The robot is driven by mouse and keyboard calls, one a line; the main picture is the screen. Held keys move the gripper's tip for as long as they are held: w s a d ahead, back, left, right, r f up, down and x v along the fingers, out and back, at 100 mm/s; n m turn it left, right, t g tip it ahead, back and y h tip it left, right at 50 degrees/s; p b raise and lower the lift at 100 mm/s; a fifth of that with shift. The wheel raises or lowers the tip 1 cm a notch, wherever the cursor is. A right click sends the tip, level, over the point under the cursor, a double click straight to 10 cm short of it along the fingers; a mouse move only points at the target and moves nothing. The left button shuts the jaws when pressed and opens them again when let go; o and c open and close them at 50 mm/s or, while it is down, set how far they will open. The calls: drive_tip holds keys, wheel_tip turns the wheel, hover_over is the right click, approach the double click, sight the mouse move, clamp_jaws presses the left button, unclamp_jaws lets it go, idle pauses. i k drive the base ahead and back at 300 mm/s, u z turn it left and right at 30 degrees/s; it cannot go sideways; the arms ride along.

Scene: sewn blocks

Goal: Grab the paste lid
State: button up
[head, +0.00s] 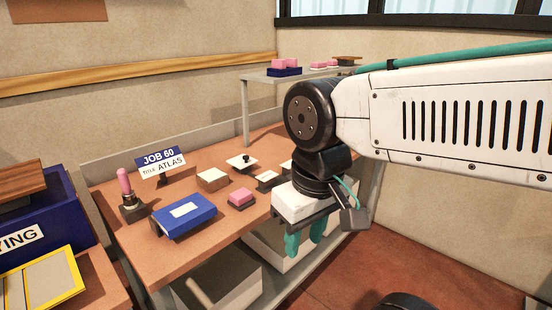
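A flat white square piece with a black knob (242,162), which looks like the paste lid, lies toward the back of the brown worktable (140,235). I cannot tell whether it rests on a pot or on the tabletop. My gripper (305,243) hangs at the table's right front edge, in front of and to the right of the lid. Its two teal fingers point down with a gap between them, and no object shows in the gap. The lid is clear of my gripper and fully in view.
A blue book-like block (185,216), a pink-topped block (241,198), a white-topped block (212,179) and a small white-topped piece (266,177) lie around the lid. A pink-handled tool (126,187) and a JOB 60 sign (162,162) stand left. A raised shelf (262,77) is behind.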

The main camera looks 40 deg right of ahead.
sight(242, 161)
drive_tip(key=z, duration=2)
drive_tip(key=i, duration=1.6)
drive_tip(key=u, duration=2.4)
drive_tip(key=i, duration=0.5)
drive_tip(key=z, duration=0.05)
